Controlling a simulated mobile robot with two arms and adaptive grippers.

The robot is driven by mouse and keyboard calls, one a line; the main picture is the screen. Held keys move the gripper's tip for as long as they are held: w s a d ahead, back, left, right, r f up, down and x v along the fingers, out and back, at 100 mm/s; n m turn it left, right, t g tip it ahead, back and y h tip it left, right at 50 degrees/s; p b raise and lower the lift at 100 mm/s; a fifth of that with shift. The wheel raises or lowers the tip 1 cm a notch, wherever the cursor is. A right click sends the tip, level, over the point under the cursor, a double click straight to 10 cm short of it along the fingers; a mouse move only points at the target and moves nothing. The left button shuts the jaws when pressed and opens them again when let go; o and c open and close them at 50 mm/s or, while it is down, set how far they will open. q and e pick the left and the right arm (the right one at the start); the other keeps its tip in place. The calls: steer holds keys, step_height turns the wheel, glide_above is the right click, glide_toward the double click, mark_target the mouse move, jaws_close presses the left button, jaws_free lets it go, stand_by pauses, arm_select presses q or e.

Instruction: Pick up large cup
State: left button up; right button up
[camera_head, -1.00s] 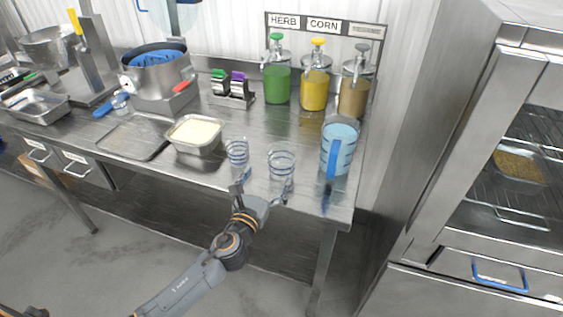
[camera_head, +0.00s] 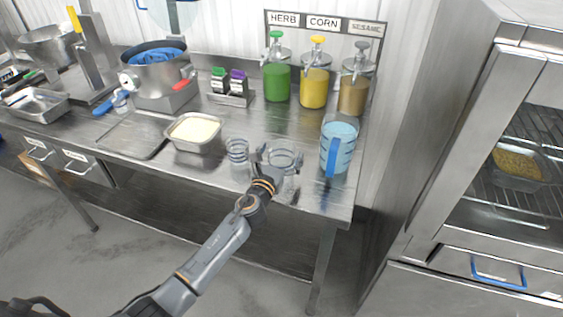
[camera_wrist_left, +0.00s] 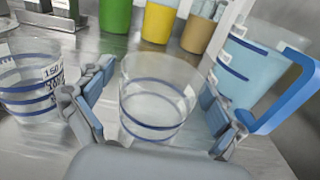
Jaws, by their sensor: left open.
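The large cup (camera_head: 284,157) is clear with blue rings and stands upright near the table's front edge, at the right of two clear cups. It also shows in the wrist view (camera_wrist_left: 158,105). My left gripper (camera_head: 279,157) is open, its fingers on either side of this cup; gaps show between fingers and wall in the wrist view. The cup looks empty. A narrower clear cup (camera_head: 237,155) with blue marks stands just to the left; its printed label shows in the wrist view (camera_wrist_left: 30,85). My right gripper is out of view.
A blue-handled measuring jug (camera_head: 345,153) stands close on the right. Left of the cups is a metal pan (camera_head: 180,142) of pale contents. Green, yellow and brown pump dispensers (camera_head: 314,90) stand behind. The steel table (camera_head: 260,120) is clear between.

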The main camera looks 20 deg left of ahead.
arm_select(q)
steer(key=shift+c, duration=0.5)
steer(key=c, duration=1)
steer(key=shift+c, duration=0.3)
steer(key=shift+r, duration=0.1)
